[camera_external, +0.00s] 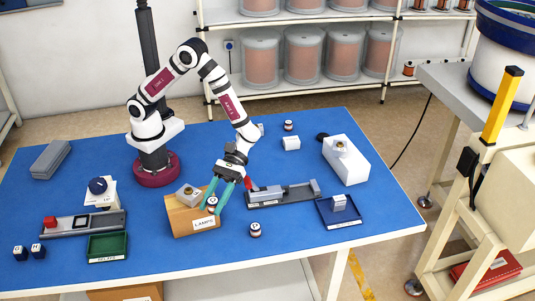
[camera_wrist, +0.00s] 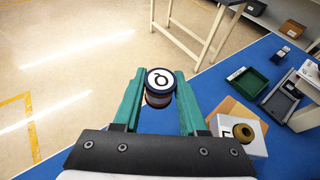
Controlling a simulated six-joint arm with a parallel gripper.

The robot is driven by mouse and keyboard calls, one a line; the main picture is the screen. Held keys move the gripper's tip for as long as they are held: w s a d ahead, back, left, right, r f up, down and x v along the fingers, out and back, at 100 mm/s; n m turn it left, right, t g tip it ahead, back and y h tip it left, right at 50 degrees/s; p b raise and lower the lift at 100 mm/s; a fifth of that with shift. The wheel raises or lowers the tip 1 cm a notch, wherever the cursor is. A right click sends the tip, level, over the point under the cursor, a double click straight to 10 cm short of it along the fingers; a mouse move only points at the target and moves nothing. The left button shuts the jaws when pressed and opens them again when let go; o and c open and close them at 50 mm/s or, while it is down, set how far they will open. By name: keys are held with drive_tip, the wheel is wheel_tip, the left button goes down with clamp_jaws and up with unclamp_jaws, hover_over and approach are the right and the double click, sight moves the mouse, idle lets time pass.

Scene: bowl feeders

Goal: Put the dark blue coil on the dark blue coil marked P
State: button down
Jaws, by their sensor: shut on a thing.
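My gripper (camera_external: 218,204) has teal fingers and is shut on a small coil (camera_external: 212,203), in front of the box labelled LAMPS. In the wrist view the coil (camera_wrist: 160,84) sits between the fingertips, with a dark blue rim, copper-brown winding and a white top label. Its letter reads like an upside-down P or a d; I cannot be sure. A similar small coil (camera_external: 255,229) stands upright on the blue table to the right of the gripper. Another coil (camera_external: 288,125) stands at the back. Their letters are too small to read in the external view.
The LAMPS box (camera_external: 184,222) stands close beside the gripper. A grey fixture (camera_external: 285,197) and a blue tray (camera_external: 339,220) lie to the right. A green tray (camera_external: 107,247) and two dark blue cubes (camera_external: 29,253) are at left. The front middle of the table is clear.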

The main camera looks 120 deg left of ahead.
hover_over(255, 226)
wheel_tip(255, 226, down, 7)
drive_tip(key=shift+f, duration=0.2)
wheel_tip(255, 226, down, 4)
drive_tip(key=shift+f, duration=0.1)
drive_tip(key=shift+f, duration=0.1)
drive_tip(key=shift+c, duration=2.2)
unclamp_jaws()
